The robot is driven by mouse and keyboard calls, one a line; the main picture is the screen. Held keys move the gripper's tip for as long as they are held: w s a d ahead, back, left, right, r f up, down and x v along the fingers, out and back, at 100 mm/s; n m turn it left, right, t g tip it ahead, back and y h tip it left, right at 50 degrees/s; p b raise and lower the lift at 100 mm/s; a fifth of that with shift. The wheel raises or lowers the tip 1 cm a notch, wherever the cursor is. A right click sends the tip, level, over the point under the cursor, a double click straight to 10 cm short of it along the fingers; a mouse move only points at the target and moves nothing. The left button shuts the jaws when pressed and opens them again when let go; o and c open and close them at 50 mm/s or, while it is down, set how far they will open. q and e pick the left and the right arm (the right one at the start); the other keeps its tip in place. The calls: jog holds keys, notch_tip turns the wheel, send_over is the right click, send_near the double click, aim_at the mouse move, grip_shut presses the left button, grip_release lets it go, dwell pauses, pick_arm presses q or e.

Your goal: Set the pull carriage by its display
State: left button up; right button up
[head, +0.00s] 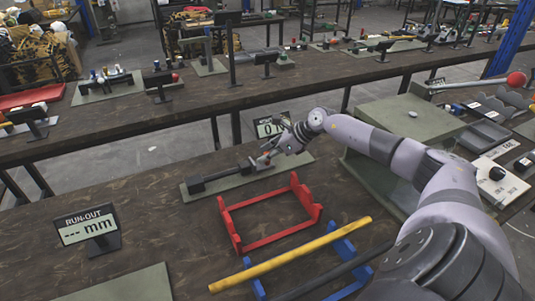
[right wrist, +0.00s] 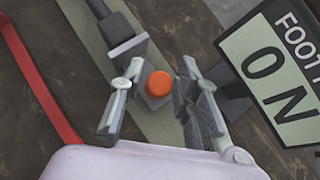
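A dark pull rig (head: 222,178) lies on a grey-green base plate (head: 196,193) on the near bench. My right gripper (head: 270,152) is at the rig's far right end. In the right wrist view, its two fingers (right wrist: 158,108) are open and apart. A grey block (right wrist: 159,84) with a round orange cap (right wrist: 187,68) shows between and just beyond the fingertips; I cannot tell whether they touch it. A tilted display (right wrist: 275,65) beside the rig reads "FOOT", cut off, and what looks like "0 N". It also stands behind the gripper in the head view (head: 268,127). My left gripper is out of view.
A red frame (head: 235,235) stands just in front of the rig. A yellow bar (head: 290,257) lies across blue supports (head: 342,247) nearer me. A run-out display (head: 87,225) showing dashes stands at left. A green-grey machine bed (head: 410,115) is at right.

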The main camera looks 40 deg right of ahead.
grip_shut()
dwell(0.4)
jog(key=shift+s+d+f+b, duration=0.15)
jog(key=shift+d+f+b, duration=0.1)
jog(key=shift+d+b, duration=0.4)
jog(key=shift+s+d+b, duration=0.15)
jog(key=shift+d+b, duration=0.15)
jog(key=shift+b, duration=0.1)
jog(key=shift+s+d+r, duration=0.1)
jog(key=shift+d+r, duration=0.05)
jog(key=shift+d, duration=0.1)
jog(key=shift+r, duration=0.1)
jog(key=shift+o, duration=1.7)
grip_release()
